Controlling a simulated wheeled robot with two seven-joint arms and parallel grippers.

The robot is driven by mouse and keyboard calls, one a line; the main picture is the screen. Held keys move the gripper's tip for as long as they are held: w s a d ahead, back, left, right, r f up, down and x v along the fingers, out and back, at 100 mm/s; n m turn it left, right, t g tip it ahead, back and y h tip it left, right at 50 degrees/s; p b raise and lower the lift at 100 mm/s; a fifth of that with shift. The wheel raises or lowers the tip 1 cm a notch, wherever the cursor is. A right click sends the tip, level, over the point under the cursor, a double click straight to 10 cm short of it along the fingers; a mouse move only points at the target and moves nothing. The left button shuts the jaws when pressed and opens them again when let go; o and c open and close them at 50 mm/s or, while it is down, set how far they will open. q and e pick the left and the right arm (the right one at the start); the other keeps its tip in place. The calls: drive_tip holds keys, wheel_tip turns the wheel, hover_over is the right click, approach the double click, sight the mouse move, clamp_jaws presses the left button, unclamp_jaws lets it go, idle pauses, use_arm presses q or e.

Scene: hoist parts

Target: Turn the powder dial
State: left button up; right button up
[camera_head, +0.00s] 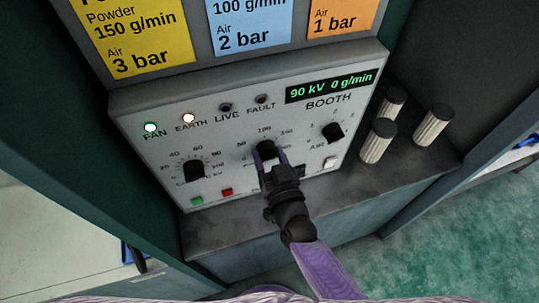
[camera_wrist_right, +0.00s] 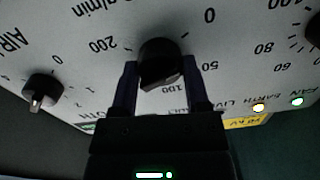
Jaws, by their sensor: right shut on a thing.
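The powder dial (camera_head: 266,148) is the black middle knob on the grey booth panel (camera_head: 165,112). In the right wrist view the dial (camera_wrist_right: 160,62) sits between the two fingers, with an upside-down scale from 0 to 200 and a "g/min" label around it. My right gripper (camera_head: 269,158) is shut on this dial, one finger on each side; in the wrist view the gripper (camera_wrist_right: 163,80) faces the panel. The fingers and wrist hide part of the dial's lower scale and label. The display (camera_head: 330,87) reads "90 kV 0 g/min". My left gripper is not in view.
Another black dial (camera_head: 194,169) is on the left and an air dial (camera_head: 332,132) on the right. Green (camera_head: 197,201) and red (camera_head: 227,192) buttons sit below. Fan (camera_head: 151,128) and earth (camera_head: 188,118) lamps are lit. Several ribbed cylinders (camera_head: 378,141) stand right of the panel.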

drive_tip(key=m, duration=0.3)
drive_tip(key=shift+m, duration=0.3)
drive_tip(key=m, duration=0.4)
drive_tip(key=shift+m+b, duration=0.3)
drive_tip(key=shift+b, duration=0.05)
drive_tip(key=shift+m, duration=1)
